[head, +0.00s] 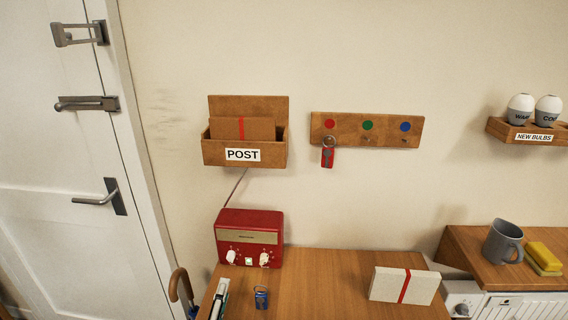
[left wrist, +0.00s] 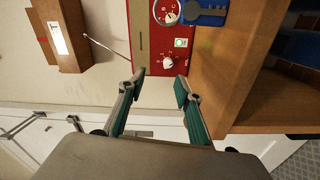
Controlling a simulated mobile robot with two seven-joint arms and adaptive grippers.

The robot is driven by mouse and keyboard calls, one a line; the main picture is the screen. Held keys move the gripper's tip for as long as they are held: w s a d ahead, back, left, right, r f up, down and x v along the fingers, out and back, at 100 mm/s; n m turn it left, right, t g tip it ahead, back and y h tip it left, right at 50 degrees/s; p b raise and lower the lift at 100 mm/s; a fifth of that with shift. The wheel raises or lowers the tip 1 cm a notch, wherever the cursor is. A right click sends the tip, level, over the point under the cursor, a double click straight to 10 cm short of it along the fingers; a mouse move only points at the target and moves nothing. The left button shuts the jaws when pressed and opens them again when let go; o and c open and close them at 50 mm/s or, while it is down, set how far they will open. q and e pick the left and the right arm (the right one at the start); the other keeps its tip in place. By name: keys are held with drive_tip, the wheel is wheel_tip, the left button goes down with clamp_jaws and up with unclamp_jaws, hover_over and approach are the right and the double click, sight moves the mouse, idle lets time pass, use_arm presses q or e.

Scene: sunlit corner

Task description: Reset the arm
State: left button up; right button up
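My left gripper (head: 220,290) shows at the bottom of the head view, at the left front of the wooden table (head: 330,275). In the left wrist view my left gripper (left wrist: 160,84) has its two fingers apart with nothing between them. The red radio (head: 249,238) stands beyond it at the table's back left; it also shows ahead of the fingertips in the left wrist view (left wrist: 155,50). A blue key tag (head: 261,298) lies on the table to the right of the gripper. My right gripper is in neither view.
A white box with a red ribbon (head: 404,285) lies at the table's right. The post box (head: 245,152) and key rack (head: 366,130), with a red tag (head: 328,157) hanging, are on the wall. An umbrella handle (head: 181,285) rises left of the table. The table's middle is clear.

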use_arm(q)
drive_tip(key=s+d+f+m+g+h, duration=0.1)
drive_tip(key=s+d+f+m+h, duration=0.15)
drive_tip(key=s+m, duration=0.35)
drive_tip(key=s+d+f+m+g+h, duration=0.1)
drive_tip(key=s+d+f+m+h, duration=0.2)
drive_tip(key=m, duration=0.5)
drive_tip(key=s+a+f+m+g+y, duration=0.1)
drive_tip(key=s+a+f+m+g, duration=0.2)
drive_tip(key=f, duration=0.4)
drive_tip(key=s+a+f+m+g+y, duration=0.2)
drive_tip(key=s+a+f, duration=0.4)
drive_tip(key=s+f, duration=0.2)
drive_tip(key=shift+s+a+m+g, duration=0.2)
drive_tip(key=shift+a+m+g, duration=0.05)
drive_tip(key=shift+m+g, duration=0.15)
